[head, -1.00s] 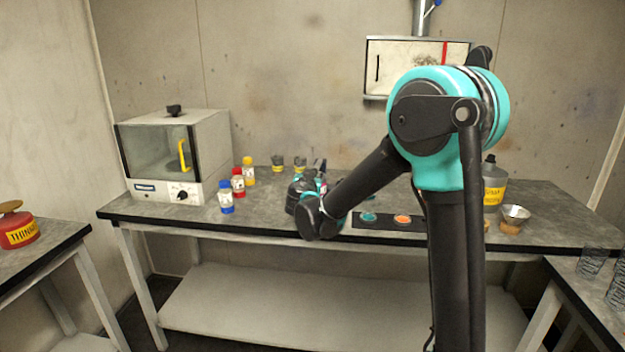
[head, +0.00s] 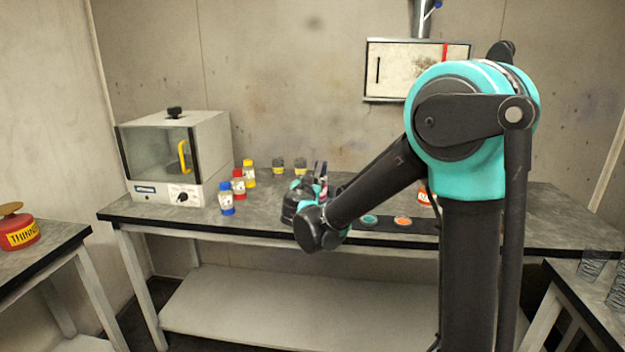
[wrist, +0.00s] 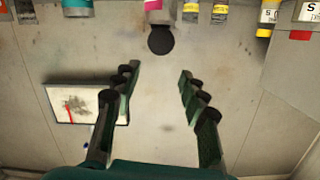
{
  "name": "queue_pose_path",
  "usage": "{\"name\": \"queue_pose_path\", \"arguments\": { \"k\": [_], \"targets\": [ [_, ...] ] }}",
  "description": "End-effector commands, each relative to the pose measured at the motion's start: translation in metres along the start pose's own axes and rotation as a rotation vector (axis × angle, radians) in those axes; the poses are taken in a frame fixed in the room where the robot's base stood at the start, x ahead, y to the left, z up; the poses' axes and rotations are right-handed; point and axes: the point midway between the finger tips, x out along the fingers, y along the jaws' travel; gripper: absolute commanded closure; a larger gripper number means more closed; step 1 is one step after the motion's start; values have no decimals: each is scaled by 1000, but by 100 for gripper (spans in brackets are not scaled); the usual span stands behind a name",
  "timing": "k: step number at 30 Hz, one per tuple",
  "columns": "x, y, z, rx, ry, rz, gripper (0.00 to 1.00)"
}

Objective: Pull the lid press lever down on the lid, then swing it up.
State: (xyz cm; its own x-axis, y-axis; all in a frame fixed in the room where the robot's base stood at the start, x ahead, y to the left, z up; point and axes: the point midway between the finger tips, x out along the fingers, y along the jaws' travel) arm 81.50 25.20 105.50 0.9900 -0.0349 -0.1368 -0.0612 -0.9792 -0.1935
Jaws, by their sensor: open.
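My gripper (wrist: 158,72) is open and empty, its two fingers spread apart in the wrist view. A dark round knob (wrist: 160,40), which looks like the end of the lid press lever, shows ahead of the gap between the fingertips. It appears apart from both fingers. A pink can (wrist: 154,6) is seen right by the knob at the picture's top edge. In the head view my gripper (head: 306,197) is over the middle of the bench, and my wrist and forearm hide most of the press, so the lever's angle cannot be told.
Blue, red and yellow-capped bottles (head: 238,183) stand left of my gripper on the bench (head: 180,211), beside a glass-fronted oven (head: 174,155). Two small yellow-banded pots (head: 289,166) stand behind. A dark strip with coloured discs (head: 386,222) lies to the right.

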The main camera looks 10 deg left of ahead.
Motion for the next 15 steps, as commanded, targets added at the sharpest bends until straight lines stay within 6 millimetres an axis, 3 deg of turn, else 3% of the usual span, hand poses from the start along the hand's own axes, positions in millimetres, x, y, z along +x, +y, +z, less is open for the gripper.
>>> {"name": "queue_pose_path", "arguments": {
  "k": [7,15],
  "targets": [
    [-49,-1,0,-1,0,-3,57],
    [-71,0,0,-1,0,-1,57]
  ]
}}
